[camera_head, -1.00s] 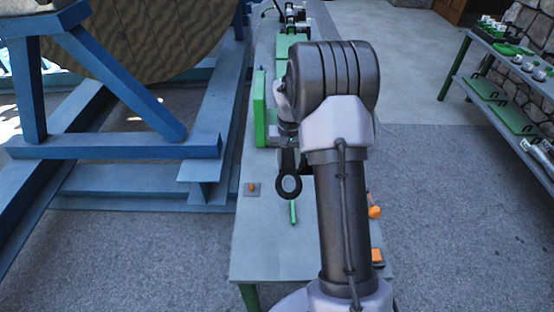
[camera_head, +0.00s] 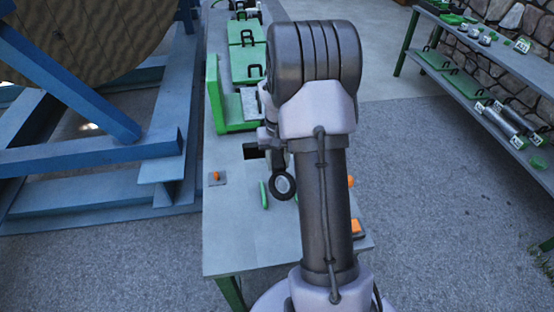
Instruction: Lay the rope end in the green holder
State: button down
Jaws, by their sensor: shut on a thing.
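My gripper (camera_head: 272,160) is over the near part of the grey table, partly hidden by my arm. It is shut on a dark ring-shaped piece (camera_head: 283,186) that hangs at its lower end. I cannot tell for certain whether this is the rope end, and no rope is seen running from it. A green holder (camera_head: 213,95) with an upright wall stands at the table's left edge, beyond and left of the gripper. My arm and gripper hide part of the space beside it. The gripper and ring are apart from the holder's visible wall.
A large brown reel (camera_head: 90,35) on a blue frame (camera_head: 90,155) stands left of the table (camera_head: 235,235). Green boxes (camera_head: 247,62) with black handles lie farther along the table. A small green stick (camera_head: 263,195) and an orange peg (camera_head: 216,177) are nearby. Shelves (camera_head: 485,85) stand at right.

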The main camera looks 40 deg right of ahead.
notch_tip(320, 180, down, 9)
jog(key=b, duration=0.5)
jog(key=shift+r, duration=0.2)
jog(key=c, duration=0.8)
grip_release()
jog(key=shift+c, duration=0.2)
jog(key=shift+r, duration=0.1)
